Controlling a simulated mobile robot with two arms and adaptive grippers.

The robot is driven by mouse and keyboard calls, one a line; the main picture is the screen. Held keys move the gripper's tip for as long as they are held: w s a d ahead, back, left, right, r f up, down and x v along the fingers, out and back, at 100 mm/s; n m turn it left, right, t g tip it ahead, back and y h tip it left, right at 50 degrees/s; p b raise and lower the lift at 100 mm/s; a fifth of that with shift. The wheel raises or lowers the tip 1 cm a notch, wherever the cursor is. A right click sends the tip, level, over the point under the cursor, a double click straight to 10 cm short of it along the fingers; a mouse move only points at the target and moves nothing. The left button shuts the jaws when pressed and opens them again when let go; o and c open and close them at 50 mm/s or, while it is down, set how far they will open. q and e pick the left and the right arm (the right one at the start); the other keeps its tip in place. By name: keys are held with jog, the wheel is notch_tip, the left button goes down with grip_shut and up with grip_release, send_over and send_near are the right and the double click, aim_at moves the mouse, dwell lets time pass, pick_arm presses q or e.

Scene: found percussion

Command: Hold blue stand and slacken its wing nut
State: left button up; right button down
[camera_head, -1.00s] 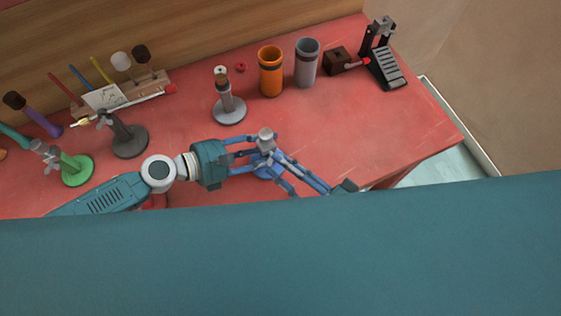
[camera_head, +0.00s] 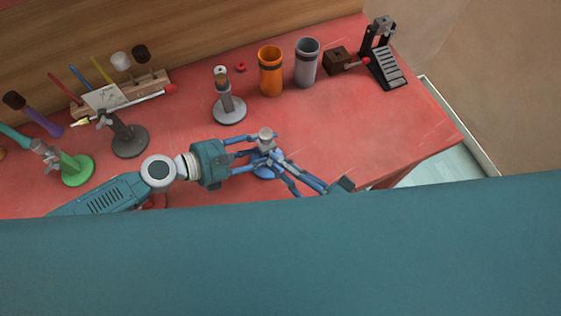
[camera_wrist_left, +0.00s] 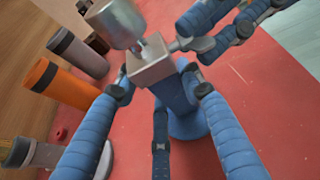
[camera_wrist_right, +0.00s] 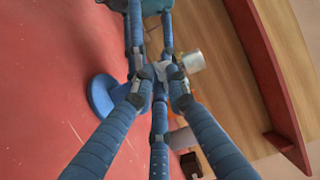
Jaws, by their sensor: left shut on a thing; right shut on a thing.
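The blue stand (camera_head: 267,174) stands upright on the red table, with a round blue base (camera_wrist_right: 100,95), a grey block collar (camera_wrist_left: 151,62) and a silver cylinder (camera_wrist_left: 117,22) on top. My left gripper (camera_head: 264,147) reaches in from the left and is shut on the stand just below the collar; its fingers also show in the left wrist view (camera_wrist_left: 160,90). My right gripper (camera_head: 281,158) comes from the lower right. Its fingertips (camera_wrist_right: 158,90) are shut on the wing nut (camera_wrist_left: 184,44) at the collar's side, which they mostly hide.
A grey stand (camera_head: 229,108), an orange cup (camera_head: 270,75) and a grey cup (camera_head: 307,65) stand behind. A dark stand (camera_head: 128,138) and a green stand (camera_head: 76,168) are at left. A pedal (camera_head: 385,62) stands at the back right. The table's right side is clear.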

pick_arm(q)
jog(key=shift+a+f, duration=0.2)
jog(key=shift+f, duration=0.15)
pick_arm(e)
jog(key=n+h, duration=0.1)
jog(key=n, duration=0.2)
jog(key=n+h, duration=0.2)
jog(key=n, duration=0.1)
jog(key=n+g+h, duration=0.1)
jog(key=n, duration=0.2)
jog(key=shift+r+n+h, duration=0.3)
jog(key=shift+r+h, duration=0.05)
jog(key=shift+h, duration=0.05)
dwell(0.4)
jog(key=c, duration=1.8)
grip_release()
jog(key=shift+s, duration=0.1)
